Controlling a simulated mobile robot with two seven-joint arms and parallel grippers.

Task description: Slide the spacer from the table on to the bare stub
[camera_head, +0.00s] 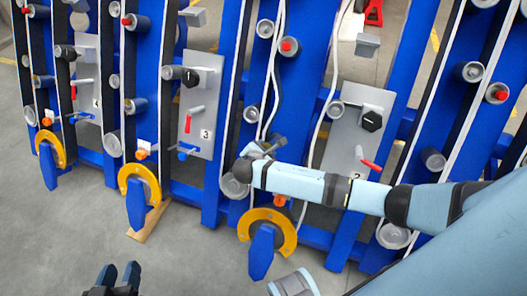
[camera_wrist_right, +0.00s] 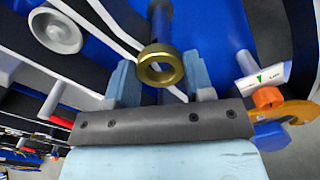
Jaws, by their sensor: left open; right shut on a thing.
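A brass-coloured ring, which I take to be the spacer (camera_wrist_right: 161,67), sits between the two fingers of my right gripper (camera_wrist_right: 160,78) in the right wrist view. A dark stub (camera_wrist_right: 160,28) runs up behind the ring, in line with it; I cannot tell whether the ring is around it or only in front of it. In the head view my right gripper (camera_head: 258,152) is at the blue frame, and the ring cannot be made out there. My left gripper (camera_head: 119,274) is open and empty at the bottom, above the floor. No table can be made out.
Blue upright frames carry grey rollers (camera_head: 287,47), some with red ends, and orange curved guards (camera_head: 267,218) below. Grey panels (camera_head: 203,110) with black knobs and red handles stand between. White cables (camera_head: 276,80) hang near my right gripper. Grey floor (camera_head: 65,240) is clear at lower left.

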